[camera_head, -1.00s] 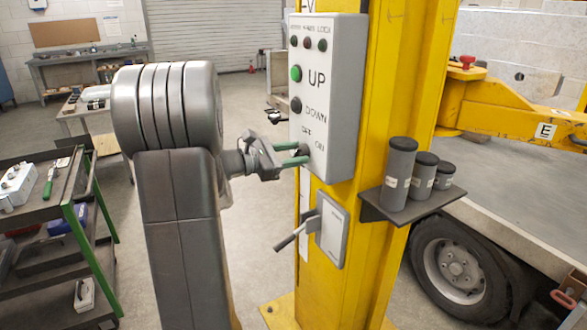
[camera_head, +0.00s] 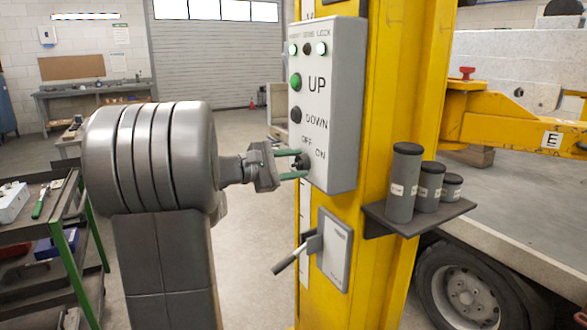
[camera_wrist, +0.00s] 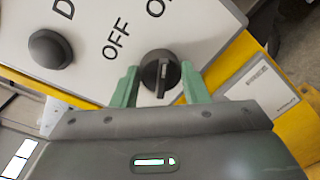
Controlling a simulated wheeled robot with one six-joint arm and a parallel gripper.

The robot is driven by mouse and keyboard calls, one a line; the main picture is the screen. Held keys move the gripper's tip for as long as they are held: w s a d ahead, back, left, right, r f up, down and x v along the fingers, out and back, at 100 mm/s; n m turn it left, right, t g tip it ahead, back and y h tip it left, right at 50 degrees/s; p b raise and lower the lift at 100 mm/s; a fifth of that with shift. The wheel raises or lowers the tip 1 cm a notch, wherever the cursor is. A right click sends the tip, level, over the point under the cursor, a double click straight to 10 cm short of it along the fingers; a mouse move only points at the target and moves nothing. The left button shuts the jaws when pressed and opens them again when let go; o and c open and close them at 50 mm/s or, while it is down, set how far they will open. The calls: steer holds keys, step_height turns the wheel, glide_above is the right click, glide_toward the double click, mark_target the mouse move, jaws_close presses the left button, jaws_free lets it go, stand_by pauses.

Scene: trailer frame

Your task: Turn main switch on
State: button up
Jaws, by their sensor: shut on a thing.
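The main switch is a black rotary knob (camera_head: 304,161) low on the grey control box (camera_head: 342,100), by the OFF and ON labels. In the wrist view the knob (camera_wrist: 160,72) sits between the two green fingers, its ridge running roughly up and down in the picture. My gripper (camera_head: 297,164) is shut on the knob, reaching in from the left; it also shows in the wrist view (camera_wrist: 158,86). The left and right indicator lamps (camera_head: 321,49) at the top of the box glow; the middle one (camera_head: 307,48) is dark.
The box is on a yellow post (camera_head: 385,120). Below it is a grey panel with a lever (camera_head: 287,262). A shelf (camera_head: 420,220) with several dark cylinders juts out at right. A tool cart (camera_head: 75,240) stands at left.

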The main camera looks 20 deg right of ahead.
steer(key=o, duration=1)
steer(key=shift+c, duration=0.2)
steer(key=shift+a, duration=0.1)
steer(key=a, duration=1.3)
steer(key=shift+s+a+r+p, duration=0.3)
steer(key=shift+r+p, duration=0.05)
steer(key=shift+r, duration=0.1)
steer(key=shift+d, duration=0.1)
steer(key=d, duration=0.9)
steer(key=d+f, duration=0.1)
steer(key=d, duration=0.3)
steer(key=shift+w+d+b, duration=0.3)
steer(key=shift+b, duration=0.05)
steer(key=shift+a, duration=0.15)
